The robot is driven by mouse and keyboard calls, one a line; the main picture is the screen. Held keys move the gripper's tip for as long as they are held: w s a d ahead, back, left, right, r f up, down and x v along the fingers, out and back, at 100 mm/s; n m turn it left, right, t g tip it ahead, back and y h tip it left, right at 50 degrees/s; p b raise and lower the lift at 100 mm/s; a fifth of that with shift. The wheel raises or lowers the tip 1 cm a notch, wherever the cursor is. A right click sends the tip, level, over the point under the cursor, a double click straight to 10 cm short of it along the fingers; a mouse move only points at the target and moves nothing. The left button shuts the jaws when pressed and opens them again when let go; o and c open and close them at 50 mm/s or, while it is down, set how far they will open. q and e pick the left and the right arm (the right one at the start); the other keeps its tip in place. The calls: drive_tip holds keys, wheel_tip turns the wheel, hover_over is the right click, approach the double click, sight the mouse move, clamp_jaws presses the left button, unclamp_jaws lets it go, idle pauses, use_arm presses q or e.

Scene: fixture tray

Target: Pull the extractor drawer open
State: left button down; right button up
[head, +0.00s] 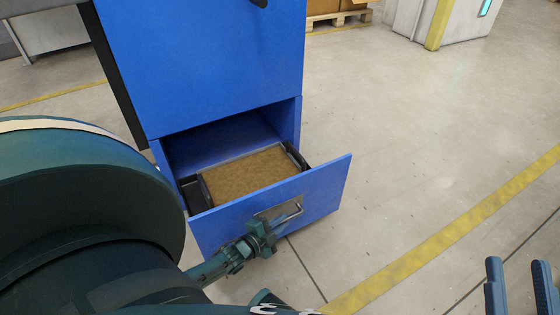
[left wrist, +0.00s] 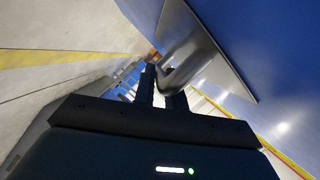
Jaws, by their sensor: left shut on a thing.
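The blue extractor drawer (head: 325,186) stands partly open at the bottom of a blue cabinet (head: 205,60). A brown-topped tray (head: 250,170) with dark ends lies inside it. A metal handle (head: 296,208) on a grey plate is on the drawer's front; it also shows in the left wrist view (left wrist: 185,72). My left gripper (head: 268,232) is at the drawer front, shut on the handle. In the left wrist view its fingers (left wrist: 162,88) close around the bar. My right gripper (head: 522,290) is at the lower right corner of the head view, its two fingers apart and empty, clear of the drawer.
Yellow floor lines (head: 440,240) cross the pale floor. The floor to the right of the drawer is clear. A grey machine with a yellow edge (head: 438,25) and a pallet with boxes (head: 335,12) stand at the back. My own arm covers the lower left.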

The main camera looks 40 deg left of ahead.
use_arm(q)
drive_tip(key=shift+d, duration=0.1)
drive_tip(key=c, duration=1.5)
unclamp_jaws()
drive_tip(key=shift+o, duration=0.2)
use_arm(e)
drive_tip(key=shift+r, duration=0.1)
